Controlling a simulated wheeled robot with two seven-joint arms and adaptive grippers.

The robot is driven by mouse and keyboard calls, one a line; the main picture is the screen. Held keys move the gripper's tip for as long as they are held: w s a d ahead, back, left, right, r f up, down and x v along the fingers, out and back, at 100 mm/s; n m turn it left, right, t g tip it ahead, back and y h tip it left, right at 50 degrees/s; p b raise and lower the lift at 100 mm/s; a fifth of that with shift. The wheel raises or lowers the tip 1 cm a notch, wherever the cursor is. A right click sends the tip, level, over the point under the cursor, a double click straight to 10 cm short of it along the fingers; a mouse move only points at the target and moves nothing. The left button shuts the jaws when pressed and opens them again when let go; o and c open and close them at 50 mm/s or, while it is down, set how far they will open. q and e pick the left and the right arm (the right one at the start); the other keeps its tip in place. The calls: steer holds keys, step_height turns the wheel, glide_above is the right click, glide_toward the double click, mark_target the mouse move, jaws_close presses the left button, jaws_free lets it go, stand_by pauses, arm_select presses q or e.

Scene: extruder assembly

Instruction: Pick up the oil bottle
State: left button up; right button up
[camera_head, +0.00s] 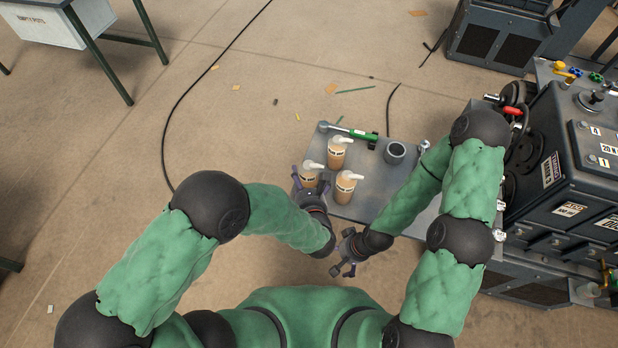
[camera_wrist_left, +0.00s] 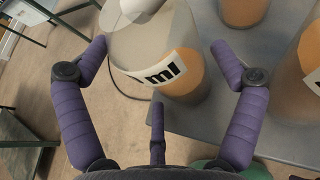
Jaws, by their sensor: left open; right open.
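Three oil bottles with orange contents, white labels and white pump tops stand upright on a grey table (camera_head: 365,212): a left one (camera_head: 308,177), a back one (camera_head: 337,154) and a right one (camera_head: 346,190). My left gripper (camera_head: 310,187) is open at the left bottle. In the left wrist view its purple fingers (camera_wrist_left: 156,55) stand on either side of this bottle (camera_wrist_left: 150,40), with a visible gap on the right side. Parts of the other two bottles show behind. My right gripper (camera_head: 347,256) is open and empty, off the table's near edge.
A green and grey tool (camera_head: 352,132) lies along the table's back edge. A grey cup (camera_head: 395,152) stands right of the bottles. A large dark machine (camera_head: 565,180) stands at the right. Floor is open to the left, with a black cable (camera_head: 190,92).

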arm_select(q)
steer(key=shift+x, duration=0.95)
steer(key=c, duration=1)
steer(key=shift+c, duration=0.2)
